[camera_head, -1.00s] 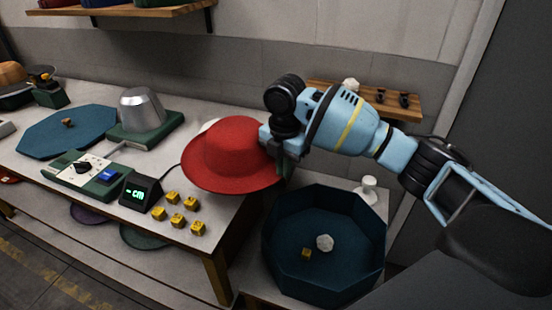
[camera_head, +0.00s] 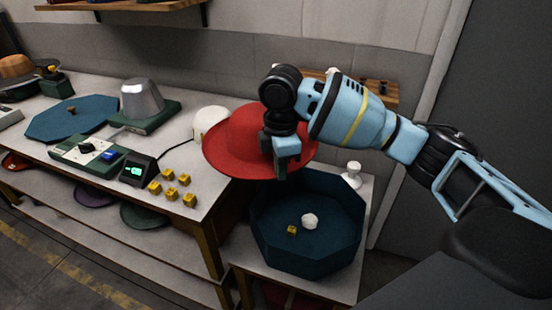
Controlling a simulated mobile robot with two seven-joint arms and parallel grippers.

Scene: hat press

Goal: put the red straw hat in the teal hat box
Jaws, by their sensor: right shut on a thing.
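The red straw hat (camera_head: 234,140) is held in the air, brim down, between the workbench and the box. My right gripper (camera_head: 281,170) is shut on the hat's brim on its near right side, and my gripper hides part of the hat. The teal hat box (camera_head: 345,257) is an open octagonal box to the lower right. The hat is above the box's far left part and covers some of its back rim in the picture. A white ball (camera_head: 309,220) and a small yellow cube (camera_head: 291,230) lie inside the box. My left gripper is not in view.
The box stands on a low pale table (camera_head: 340,289). A white knob-shaped thing (camera_head: 353,172) stands behind it. Several yellow cubes (camera_head: 168,174), a small display (camera_head: 137,169) and a metal hat form (camera_head: 142,99) are on the workbench (camera_head: 222,200).

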